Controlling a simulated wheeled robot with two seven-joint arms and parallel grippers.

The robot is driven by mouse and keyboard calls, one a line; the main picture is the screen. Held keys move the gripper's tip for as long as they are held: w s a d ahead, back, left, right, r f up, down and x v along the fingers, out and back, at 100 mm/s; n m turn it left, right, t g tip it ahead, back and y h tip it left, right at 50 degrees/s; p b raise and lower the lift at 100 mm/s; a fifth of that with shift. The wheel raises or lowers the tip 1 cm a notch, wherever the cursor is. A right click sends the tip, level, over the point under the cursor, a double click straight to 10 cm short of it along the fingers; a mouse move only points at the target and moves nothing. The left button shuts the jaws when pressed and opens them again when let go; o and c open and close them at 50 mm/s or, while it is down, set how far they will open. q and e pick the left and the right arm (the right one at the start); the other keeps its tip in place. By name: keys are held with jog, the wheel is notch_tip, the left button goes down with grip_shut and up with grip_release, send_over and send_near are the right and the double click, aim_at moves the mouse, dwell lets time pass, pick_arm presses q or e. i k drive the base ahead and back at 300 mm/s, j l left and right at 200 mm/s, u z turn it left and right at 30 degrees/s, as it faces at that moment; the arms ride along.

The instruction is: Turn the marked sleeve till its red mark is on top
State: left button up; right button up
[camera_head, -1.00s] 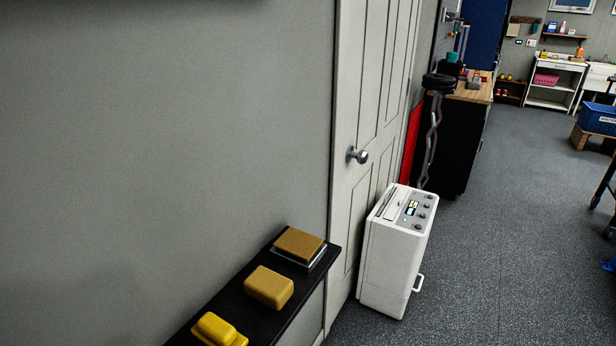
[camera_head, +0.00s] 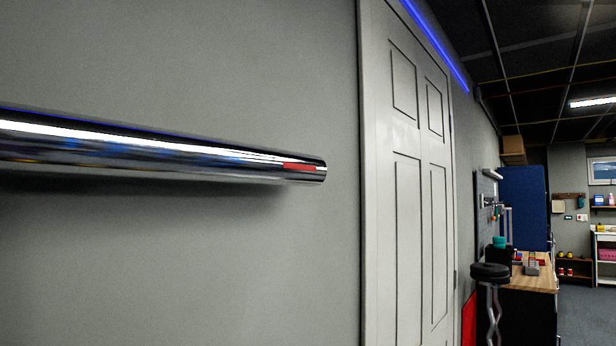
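A shiny chrome bar (camera_head: 150,150) runs along the grey wall from the left edge of the view and ends just left of the door. A red mark (camera_head: 300,168) shows near its right end, on the side facing me and not on top. I cannot make out a seam that sets a sleeve apart from the rest of the bar. Neither of my grippers is in view.
A closed white panelled door (camera_head: 408,190) stands right of the bar's end. Farther right are a black stool (camera_head: 490,271) and a wood-topped bench (camera_head: 532,275). The wall below the bar is clear in view.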

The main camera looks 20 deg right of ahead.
aim_at(33, 140)
jog(key=i+l+u, duration=0.15)
jog(key=l+u, duration=0.35)
jog(key=l, duration=0.4)
jog(key=l+u, duration=0.45)
jog(key=l, duration=0.45)
jog(key=k+l+u, duration=0.15)
jog(key=l+u, duration=0.35)
jog(key=l, duration=0.4)
jog(key=z, duration=0.45)
